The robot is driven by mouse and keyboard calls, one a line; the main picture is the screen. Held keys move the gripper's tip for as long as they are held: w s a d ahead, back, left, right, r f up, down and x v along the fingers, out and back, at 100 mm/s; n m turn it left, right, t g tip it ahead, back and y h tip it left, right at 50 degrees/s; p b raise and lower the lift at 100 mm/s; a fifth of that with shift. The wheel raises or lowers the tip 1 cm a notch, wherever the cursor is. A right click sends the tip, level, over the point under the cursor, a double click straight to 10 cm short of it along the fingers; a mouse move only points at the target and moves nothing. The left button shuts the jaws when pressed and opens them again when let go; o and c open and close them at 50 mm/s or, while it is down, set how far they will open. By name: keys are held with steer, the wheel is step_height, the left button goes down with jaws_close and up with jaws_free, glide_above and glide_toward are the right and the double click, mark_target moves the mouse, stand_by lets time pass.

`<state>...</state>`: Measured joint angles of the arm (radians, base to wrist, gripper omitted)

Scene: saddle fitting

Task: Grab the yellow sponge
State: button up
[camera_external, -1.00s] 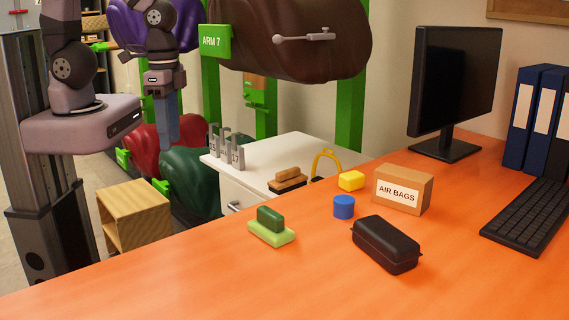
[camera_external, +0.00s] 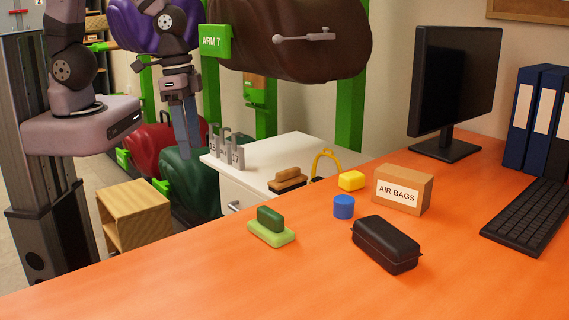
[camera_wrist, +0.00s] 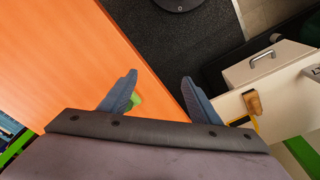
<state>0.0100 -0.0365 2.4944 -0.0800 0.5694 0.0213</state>
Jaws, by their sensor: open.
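The yellow sponge (camera_external: 351,181) is a small bright yellow block on the orange table, beside the left end of the AIR BAGS box. I cannot make it out in the wrist view. My gripper (camera_external: 188,155) points down well to the left of the sponge, beyond the table's far edge and near the white cabinet. In the wrist view my gripper (camera_wrist: 159,79) has its two fingers spread apart with nothing between them.
The orange table (camera_external: 330,280) holds a blue cylinder (camera_external: 344,207), the AIR BAGS box (camera_external: 402,190), a black case (camera_external: 386,244) and a green brush (camera_external: 271,227). The white cabinet (camera_external: 270,155) carries metal holders and a brown brush (camera_external: 287,181). A monitor (camera_external: 455,85) stands behind.

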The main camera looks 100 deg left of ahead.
steer(key=w+d+f+n+t+b, duration=0.1)
steer(key=w+f+t, duration=0.1)
steer(key=w, duration=0.5)
steer(key=w+f+n+t, duration=0.1)
steer(key=w+f+t, duration=0.1)
steer(key=w, duration=0.6)
steer(key=n+t+y+b, duration=0.2)
steer(key=n+t+y, duration=0.1)
steer(key=t+y, duration=0.1)
glide_toward(344, 176)
steer(key=d, duration=0.2)
steer(key=w+d+f, duration=0.1)
steer(key=d, duration=0.3)
steer(key=shift+w+d+f, duration=0.2)
steer(key=shift+d+f, duration=0.15)
steer(key=a+f+y, duration=0.1)
steer(key=a, duration=0.1)
steer(key=w+a+n+t+y, duration=0.1)
steer(key=w+a+f+y+b, duration=0.1)
steer(key=a, duration=0.1)
steer(key=shift+w+a+f+n+y, duration=0.2)
steer(key=shift+a+f+n+y, duration=0.1)
steer(key=shift+a+f+y, duration=0.1)
steer(key=shift+a+t+y, duration=0.3)
steer(key=shift+a+y, duration=0.1)
steer(key=shift+p+x, duration=1)
steer(key=shift+x, duration=2.6)
steer(key=shift+f, duration=0.1)
steer(key=c, duration=1.1)
